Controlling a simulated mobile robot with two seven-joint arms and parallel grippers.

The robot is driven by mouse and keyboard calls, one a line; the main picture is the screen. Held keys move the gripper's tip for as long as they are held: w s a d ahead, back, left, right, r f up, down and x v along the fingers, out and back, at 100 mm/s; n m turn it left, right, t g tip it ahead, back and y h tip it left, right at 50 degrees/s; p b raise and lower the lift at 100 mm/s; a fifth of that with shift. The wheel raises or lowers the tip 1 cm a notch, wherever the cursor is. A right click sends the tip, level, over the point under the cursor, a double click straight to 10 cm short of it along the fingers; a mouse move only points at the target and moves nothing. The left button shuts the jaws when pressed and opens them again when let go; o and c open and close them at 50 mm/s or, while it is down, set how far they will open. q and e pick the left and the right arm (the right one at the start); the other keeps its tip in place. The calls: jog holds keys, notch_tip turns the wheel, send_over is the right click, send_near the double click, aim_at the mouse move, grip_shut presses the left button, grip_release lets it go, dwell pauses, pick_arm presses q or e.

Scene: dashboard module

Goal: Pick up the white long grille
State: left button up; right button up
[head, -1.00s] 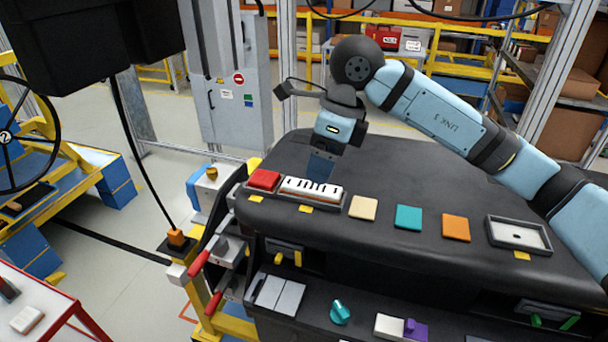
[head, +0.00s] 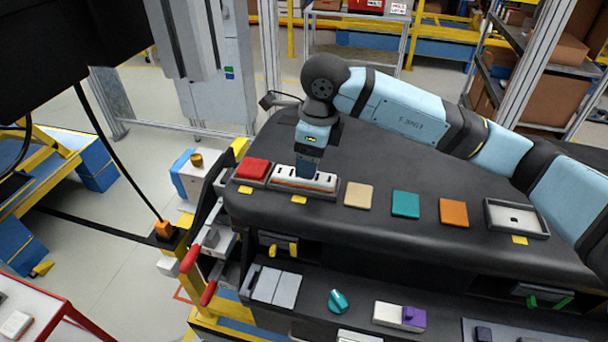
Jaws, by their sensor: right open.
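The white long grille (head: 322,181) with dark slots lies in a dark tray on the black dashboard top, just right of a red square block (head: 253,169). My right gripper (head: 306,176) points down over the grille's middle, its blue-grey fingers covering part of the slots. It is open; whether the fingers touch the grille cannot be told. My left gripper is not in the head view.
A beige tile (head: 358,195), a teal tile (head: 405,204) and an orange tile (head: 453,212) lie in a row to the right. Beyond them is a grey framed tray (head: 516,217). A lower shelf holds a teal knob (head: 338,301) and a white and purple block (head: 399,316). The dashboard behind the row is clear.

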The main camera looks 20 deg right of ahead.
jog(key=f+p, duration=0.1)
jog(key=a+f, duration=0.1)
jog(key=f, duration=0.1)
jog(key=shift+w+f+p, duration=0.2)
jog(key=shift+p, duration=0.15)
jog(key=shift+w+f, duration=0.1)
jog(key=shift+f, duration=0.45)
jog(key=shift+a, duration=0.1)
jog(key=c, duration=1)
jog(key=shift+r, duration=0.1)
